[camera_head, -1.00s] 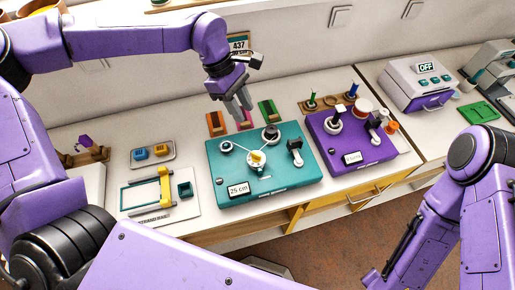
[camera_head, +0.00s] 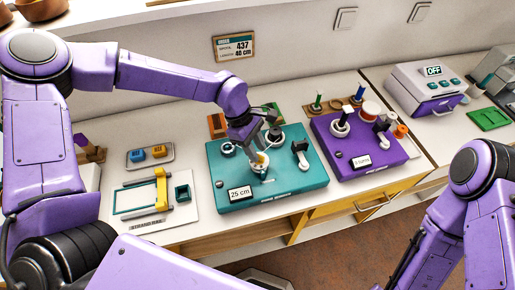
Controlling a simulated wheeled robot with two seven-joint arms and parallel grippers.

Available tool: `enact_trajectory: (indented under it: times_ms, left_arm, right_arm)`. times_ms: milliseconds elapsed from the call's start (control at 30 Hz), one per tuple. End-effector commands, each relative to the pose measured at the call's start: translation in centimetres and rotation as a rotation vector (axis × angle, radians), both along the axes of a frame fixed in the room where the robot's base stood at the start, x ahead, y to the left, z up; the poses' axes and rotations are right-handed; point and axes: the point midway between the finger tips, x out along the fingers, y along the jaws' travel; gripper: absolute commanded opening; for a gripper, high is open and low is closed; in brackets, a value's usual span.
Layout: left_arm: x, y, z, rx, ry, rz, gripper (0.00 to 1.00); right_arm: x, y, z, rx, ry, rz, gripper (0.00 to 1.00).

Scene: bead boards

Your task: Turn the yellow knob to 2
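The yellow knob (camera_head: 263,159) sits on a white dial on the teal box (camera_head: 230,203), near the box's middle. My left gripper (camera_head: 259,161) is down at the knob, with its fingers around or right beside it. The fingers hide part of the knob and dial, so I cannot tell whether they touch it or how far they are closed. The dial's numbers are too small to read. A "25 cm" label (camera_head: 240,194) shows on the box's front left. My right arm is at the right, but its gripper is out of view.
The purple box (camera_head: 350,168) with spools stands right of the teal box. A black-handled lever (camera_head: 299,147) rises on the teal box near the gripper. A white board with a yellow slider (camera_head: 163,187) lies left.

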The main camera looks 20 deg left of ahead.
Motion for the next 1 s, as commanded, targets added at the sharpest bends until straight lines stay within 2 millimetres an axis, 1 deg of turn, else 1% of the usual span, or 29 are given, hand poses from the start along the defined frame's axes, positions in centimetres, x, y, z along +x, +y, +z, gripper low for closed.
enact_trajectory:
  times_ms: [133,367,400,467,500,800,1000]
  left_arm:
    - [-0.1,-0.5,-1.2,0.000,-0.001,-0.001,0.35]
    - [-0.1,-0.6,-1.4,0.000,-0.002,0.001,0.35]
    - [-0.1,-0.6,-1.4,0.000,-0.002,0.001,0.32]
    - [-0.1,-0.6,-1.4,0.000,-0.002,0.001,0.12]
    - [-0.1,-0.6,-1.4,0.000,-0.002,0.001,0.00]
    - [-0.1,-0.6,-1.4,-0.002,-0.003,0.011,0.00]
    - [-0.1,-0.6,-1.5,-0.002,-0.003,0.080,0.00]
  right_arm:
    - [0.0,0.0,0.3,0.000,0.000,0.000,0.43]
    - [0.0,0.0,0.3,0.000,0.000,0.000,0.43]
    - [0.0,0.0,0.3,0.000,0.000,0.000,0.43]
    - [0.0,0.0,0.3,0.000,0.000,0.000,0.43]
    - [0.0,0.0,0.3,0.000,0.000,0.000,0.43]
    - [0.0,0.0,0.2,0.000,0.000,0.000,0.43]
    - [0.0,0.0,-0.2,0.000,0.000,0.000,0.43]
